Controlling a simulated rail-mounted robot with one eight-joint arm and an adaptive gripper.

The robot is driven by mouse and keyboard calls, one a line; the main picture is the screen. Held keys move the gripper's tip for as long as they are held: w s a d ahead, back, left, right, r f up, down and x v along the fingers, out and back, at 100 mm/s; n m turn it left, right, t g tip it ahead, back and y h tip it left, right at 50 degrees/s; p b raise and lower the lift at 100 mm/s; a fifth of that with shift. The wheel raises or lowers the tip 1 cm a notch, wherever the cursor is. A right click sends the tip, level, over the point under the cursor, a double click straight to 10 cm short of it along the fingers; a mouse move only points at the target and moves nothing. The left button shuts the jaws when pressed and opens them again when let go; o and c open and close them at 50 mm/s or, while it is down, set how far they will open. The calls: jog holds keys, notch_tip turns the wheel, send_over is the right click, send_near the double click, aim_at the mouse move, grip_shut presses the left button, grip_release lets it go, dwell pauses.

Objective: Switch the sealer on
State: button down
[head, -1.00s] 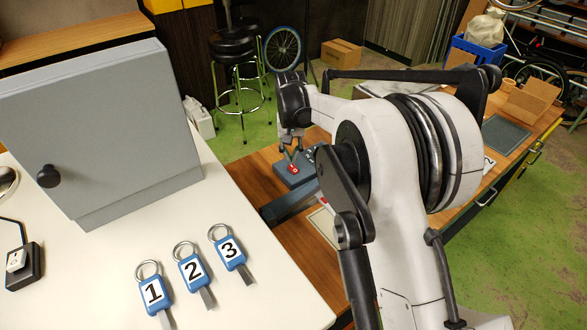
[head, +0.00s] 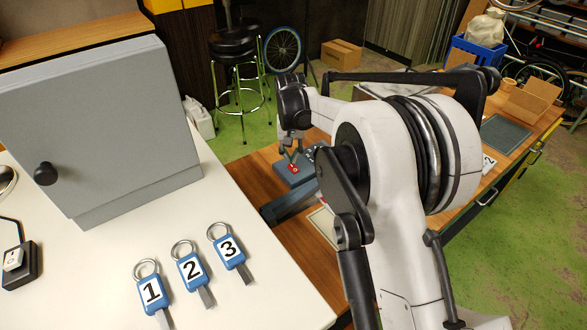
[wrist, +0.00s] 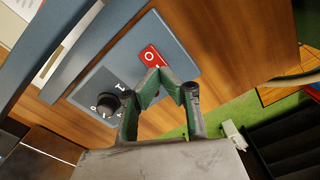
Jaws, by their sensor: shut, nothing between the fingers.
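The sealer (head: 288,175) is a blue-grey device on the wooden bench, partly hidden behind my arm. In the wrist view its panel (wrist: 183,62) carries a red rocker switch (wrist: 150,55) with a white O mark at its upper end. A black knob (wrist: 107,104) sits on the panel to the lower left. My gripper (wrist: 163,76) is shut and empty, its fingertips over the lower end of the red switch and hiding part of it. I cannot tell whether they touch. In the head view my gripper (head: 291,154) is just above the switch (head: 293,169).
A white table with three numbered blue key tags (head: 191,268) and a grey cabinet (head: 100,130) stands to the left. The wooden bench (head: 255,170) continues right, behind my arm. A stool (head: 232,48) stands on the green floor beyond.

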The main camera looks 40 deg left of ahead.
aim_at(291, 165)
jog(key=shift+f+b, duration=0.65)
jog(key=shift+f, duration=0.3)
dwell(0.6)
jog(key=shift+r, duration=0.15)
jog(key=shift+r+p, duration=1.05)
jog(key=shift+r, duration=2.35)
